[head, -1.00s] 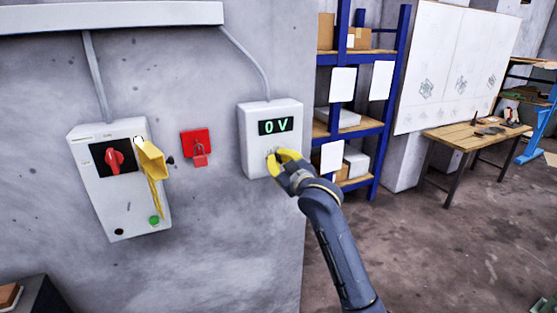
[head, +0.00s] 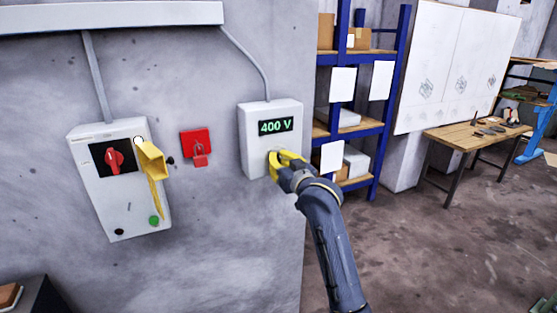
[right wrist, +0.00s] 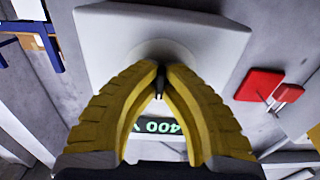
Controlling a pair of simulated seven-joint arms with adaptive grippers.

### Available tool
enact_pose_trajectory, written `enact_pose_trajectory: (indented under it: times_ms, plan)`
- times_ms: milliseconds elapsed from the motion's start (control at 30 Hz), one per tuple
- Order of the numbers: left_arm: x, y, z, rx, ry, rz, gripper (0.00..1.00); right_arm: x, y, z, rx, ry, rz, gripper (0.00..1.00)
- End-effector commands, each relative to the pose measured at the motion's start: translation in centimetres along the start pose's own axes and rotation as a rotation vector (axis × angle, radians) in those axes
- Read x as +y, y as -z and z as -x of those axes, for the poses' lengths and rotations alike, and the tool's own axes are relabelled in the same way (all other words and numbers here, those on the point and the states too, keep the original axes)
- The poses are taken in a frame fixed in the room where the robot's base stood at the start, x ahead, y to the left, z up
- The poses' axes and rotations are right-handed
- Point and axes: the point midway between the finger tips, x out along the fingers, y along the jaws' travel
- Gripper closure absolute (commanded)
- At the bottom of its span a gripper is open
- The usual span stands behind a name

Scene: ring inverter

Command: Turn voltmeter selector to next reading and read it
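The voltmeter (head: 253,148) is a white box on the grey wall, and its green display (head: 275,127) reads 400 V. In the right wrist view the voltmeter (right wrist: 205,35) fills the upper middle, and its display (right wrist: 160,127) shows upside down between the fingers. My right gripper (head: 279,162) is at the lower front of the box. In the right wrist view its yellow fingers close around a small dark selector knob (right wrist: 160,82). The fingers largely hide the knob in the head view. My left gripper is not in view.
A switch box (head: 125,195) with a red rotary handle and a yellow funnel-like part is on the wall at left. A red padlocked plate (head: 196,145) hangs between the boxes. Blue shelving (head: 385,100) and a wooden table (head: 475,136) stand at right.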

Motion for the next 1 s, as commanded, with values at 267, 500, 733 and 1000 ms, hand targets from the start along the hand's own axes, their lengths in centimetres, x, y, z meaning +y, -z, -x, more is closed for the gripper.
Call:
enact_pose_trajectory:
  times_ms: [267,500,733,1000]
  plan:
    - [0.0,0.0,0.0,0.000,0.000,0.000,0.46,0.0,0.1,0.0,0.002,0.000,-0.001,1.00]
    - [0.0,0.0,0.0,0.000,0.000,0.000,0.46,0.0,0.1,0.0,0.002,0.000,0.000,0.70]
    - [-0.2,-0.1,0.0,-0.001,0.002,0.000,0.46,0.0,0.0,0.0,0.001,0.000,0.000,0.70]
    - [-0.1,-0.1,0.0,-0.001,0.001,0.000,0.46,0.1,0.0,2.2,0.001,-0.001,0.000,0.70]
